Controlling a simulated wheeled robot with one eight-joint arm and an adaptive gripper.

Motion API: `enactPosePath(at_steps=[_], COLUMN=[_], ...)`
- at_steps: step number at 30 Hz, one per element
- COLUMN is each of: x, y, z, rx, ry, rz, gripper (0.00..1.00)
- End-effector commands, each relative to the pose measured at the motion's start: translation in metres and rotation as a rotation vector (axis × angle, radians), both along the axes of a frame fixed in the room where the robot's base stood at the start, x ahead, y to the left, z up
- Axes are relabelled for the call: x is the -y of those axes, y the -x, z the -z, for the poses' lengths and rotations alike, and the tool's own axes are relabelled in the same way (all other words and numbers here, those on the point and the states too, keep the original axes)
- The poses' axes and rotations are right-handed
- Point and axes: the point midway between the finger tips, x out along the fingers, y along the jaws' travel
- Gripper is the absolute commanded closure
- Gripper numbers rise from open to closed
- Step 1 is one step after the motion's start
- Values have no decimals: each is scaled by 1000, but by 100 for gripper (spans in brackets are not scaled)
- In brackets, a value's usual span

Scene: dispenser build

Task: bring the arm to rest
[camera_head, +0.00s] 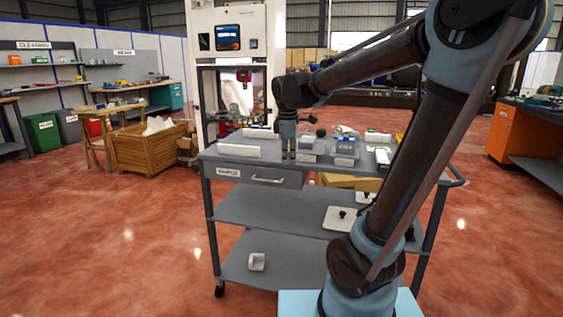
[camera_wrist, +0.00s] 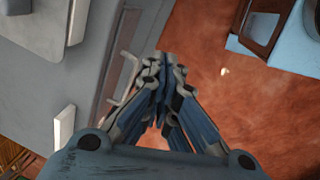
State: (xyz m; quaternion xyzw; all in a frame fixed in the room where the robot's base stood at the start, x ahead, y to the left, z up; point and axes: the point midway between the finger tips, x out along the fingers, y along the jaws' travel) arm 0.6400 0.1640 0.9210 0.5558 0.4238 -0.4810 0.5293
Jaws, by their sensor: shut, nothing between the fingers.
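My arm rises from my light blue base at the bottom right of the head view, bends at the top right and reaches back left over a grey cart (camera_head: 232,165). My gripper (camera_head: 289,158) points down at the cart's front edge, above or in front of the drawer (camera_head: 262,180); I cannot tell the exact gap. In the wrist view my gripper (camera_wrist: 160,62) has its fingertips together with nothing between them. The red floor and the drawer front with its handle (camera_wrist: 119,84) show beyond the fingers.
The cart top holds white blocks (camera_head: 242,150) and several small grey and blue parts (camera_head: 345,146). A white machine (camera_head: 228,70) stands behind it. A wooden crate (camera_head: 150,150) is at the left and an orange cabinet (camera_head: 508,136) at the right. The floor left of the cart is clear.

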Motion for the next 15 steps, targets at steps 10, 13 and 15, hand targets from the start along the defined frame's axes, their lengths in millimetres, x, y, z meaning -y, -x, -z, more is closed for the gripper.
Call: enactPosePath(at_steps=[10, 13, 15], x=[87, 105, 117], y=[76, 98, 114], z=[39, 54, 66], rx=[13, 17, 21], ry=[-106, -136, -158], rz=[509, 657, 760], gripper=[100, 100, 100])
